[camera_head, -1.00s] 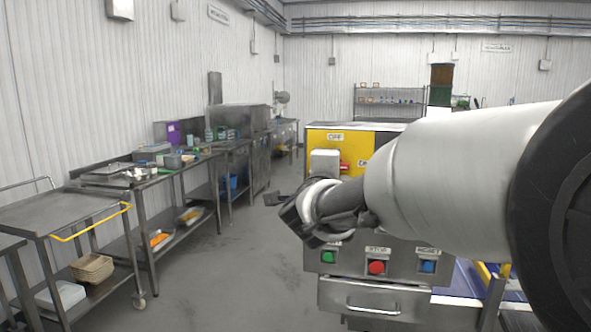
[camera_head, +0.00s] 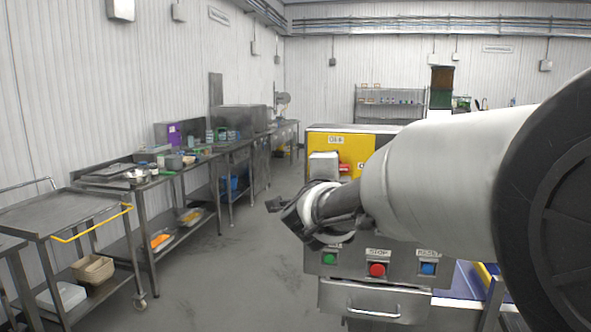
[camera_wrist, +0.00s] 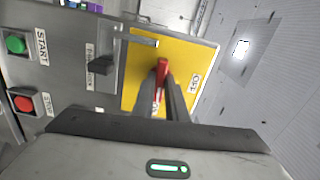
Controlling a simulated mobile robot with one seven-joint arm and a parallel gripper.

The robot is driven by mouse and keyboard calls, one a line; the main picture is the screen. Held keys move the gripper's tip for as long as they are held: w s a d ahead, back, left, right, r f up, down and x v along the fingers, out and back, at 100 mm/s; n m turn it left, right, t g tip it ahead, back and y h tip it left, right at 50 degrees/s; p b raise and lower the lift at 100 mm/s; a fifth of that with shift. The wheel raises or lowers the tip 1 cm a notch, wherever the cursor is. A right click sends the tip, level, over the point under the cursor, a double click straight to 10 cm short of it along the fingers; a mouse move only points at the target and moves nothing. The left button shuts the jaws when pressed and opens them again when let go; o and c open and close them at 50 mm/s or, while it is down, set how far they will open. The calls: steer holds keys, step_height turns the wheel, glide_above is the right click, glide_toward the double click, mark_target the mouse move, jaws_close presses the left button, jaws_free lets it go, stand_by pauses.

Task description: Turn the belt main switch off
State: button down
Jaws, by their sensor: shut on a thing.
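The belt main switch has a red handle (camera_wrist: 162,70) on a yellow panel (camera_wrist: 197,60) in the wrist view. My gripper (camera_wrist: 161,84) has its two dark fingers on either side of this handle and is shut on it. The handle points up and down in that view, in line with a partly hidden label between the fingers. An OFF label (camera_wrist: 194,103) is to the right of the handle. In the head view the yellow panel (camera_head: 352,142) has the OFF label (camera_head: 336,140) at its top; my arm hides much of the panel.
Below the panel are a green START button (camera_head: 329,258), a red STOP button (camera_head: 377,269) and a blue RESET button (camera_head: 428,268). A grey box (camera_head: 323,160) juts out at the panel's left. Steel tables and a cart (camera_head: 62,213) line the left; the floor between is clear.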

steer(key=shift+n+p, duration=4)
steer(key=shift+n, duration=3.6)
steer(key=c, duration=1.8)
jaws_free()
steer(key=shift+o, duration=0.2)
steer(key=b+v, duration=0.1)
steer(key=v, duration=1.6)
steer(key=shift+s, duration=0.2)
